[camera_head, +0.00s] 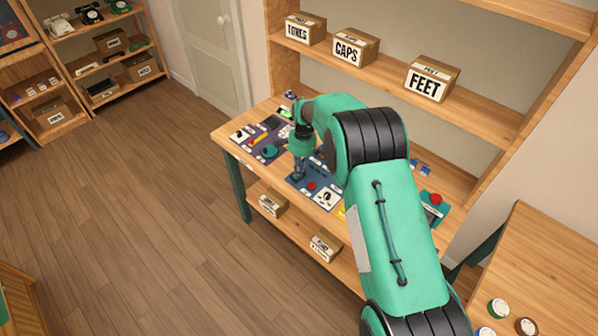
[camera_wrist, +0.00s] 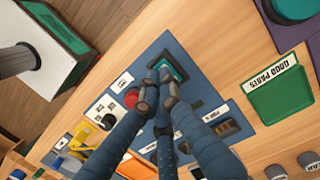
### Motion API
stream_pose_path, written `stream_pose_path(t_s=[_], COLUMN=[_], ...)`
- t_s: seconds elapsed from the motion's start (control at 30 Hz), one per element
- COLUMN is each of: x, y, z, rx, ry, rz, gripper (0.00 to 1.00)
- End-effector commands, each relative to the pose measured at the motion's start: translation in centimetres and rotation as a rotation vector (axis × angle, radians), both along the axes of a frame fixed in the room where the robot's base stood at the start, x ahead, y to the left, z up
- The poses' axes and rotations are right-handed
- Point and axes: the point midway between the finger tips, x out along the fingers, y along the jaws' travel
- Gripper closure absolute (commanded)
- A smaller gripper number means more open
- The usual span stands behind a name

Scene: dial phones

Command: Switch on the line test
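A blue test panel (camera_wrist: 205,92) lies on the workbench; it also shows in the head view (camera_head: 298,183). It carries a red button (camera_wrist: 131,98), a teal rectangular part (camera_wrist: 175,66) in a dark frame, a dark slotted part (camera_wrist: 215,128) and small white labels too blurred to read surely. My gripper (camera_wrist: 161,88) is over the panel, its fingers drawn together. Its tips overlap the lower left edge of the teal part, right of the red button. I cannot tell whether they touch it. In the head view my gripper (camera_head: 299,174) points down at the panel. Nothing shows between the fingers.
A green "GOOD PARTS" tray (camera_wrist: 277,96) lies right of the panel in the wrist view. A panel with a white-and-black dial part (camera_wrist: 103,109) and yellow pieces is at its left. Boxes, including "FEET" (camera_head: 431,79), stand on the shelf above the bench (camera_head: 237,130).

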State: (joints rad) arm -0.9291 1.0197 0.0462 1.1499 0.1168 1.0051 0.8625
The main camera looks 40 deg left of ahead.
Motion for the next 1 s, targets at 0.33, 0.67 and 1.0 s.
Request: stream_pose_path(t_s=[0.33, 0.67, 1.0], x=[0.5, 1.4, 1.7], y=[0.0, 0.1, 0.0], z=[4.5, 10.4, 13.6], rx=[0.004, 0.006, 0.005], ry=[-0.002, -0.005, -0.004], rz=[0.000, 0.000, 0.000], gripper=[1.00, 1.00, 1.00])
